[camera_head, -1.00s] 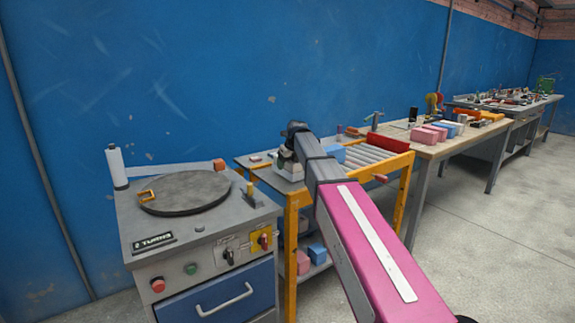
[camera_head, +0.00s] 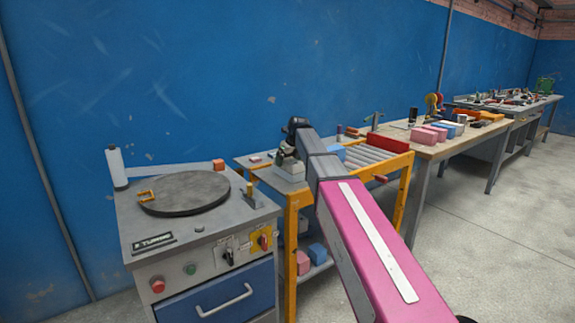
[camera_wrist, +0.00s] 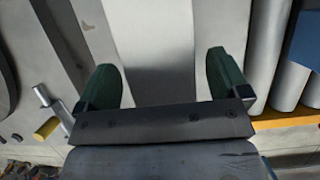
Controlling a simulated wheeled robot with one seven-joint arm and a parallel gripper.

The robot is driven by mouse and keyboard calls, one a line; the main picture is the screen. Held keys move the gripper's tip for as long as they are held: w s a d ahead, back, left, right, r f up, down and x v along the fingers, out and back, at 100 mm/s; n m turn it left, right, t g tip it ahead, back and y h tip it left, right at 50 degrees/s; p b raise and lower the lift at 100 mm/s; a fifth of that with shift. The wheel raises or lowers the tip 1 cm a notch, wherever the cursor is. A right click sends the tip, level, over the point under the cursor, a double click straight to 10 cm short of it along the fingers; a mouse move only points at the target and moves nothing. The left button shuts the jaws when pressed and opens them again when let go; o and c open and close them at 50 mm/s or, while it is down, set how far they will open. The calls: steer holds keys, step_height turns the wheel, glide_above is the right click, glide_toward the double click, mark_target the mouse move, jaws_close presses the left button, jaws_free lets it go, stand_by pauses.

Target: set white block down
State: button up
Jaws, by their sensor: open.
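The white block (camera_head: 291,171) sits on the grey top of the orange-framed roller table (camera_head: 262,174), at its left part. My gripper (camera_head: 291,148) is just above the block in the head view, which partly hides it. In the wrist view the pale block (camera_wrist: 152,40) lies between the two dark green fingers of my gripper (camera_wrist: 163,80). The fingers are spread, with a gap on either side of the block. The head view does not clearly show the fingertips.
A blue block (camera_head: 338,152) lies close to the right of my arm, beside the rollers (camera_head: 365,157). The machine with the round turntable (camera_head: 185,193) stands to the left. A wooden bench (camera_head: 440,150) with pink blocks (camera_head: 428,133) is at the right.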

steer(key=v, duration=0.9)
steer(key=shift+s+d+r, duration=0.1)
steer(key=shift+d+r, duration=0.05)
steer(key=shift+r, duration=0.05)
steer(key=shift+s, duration=0.1)
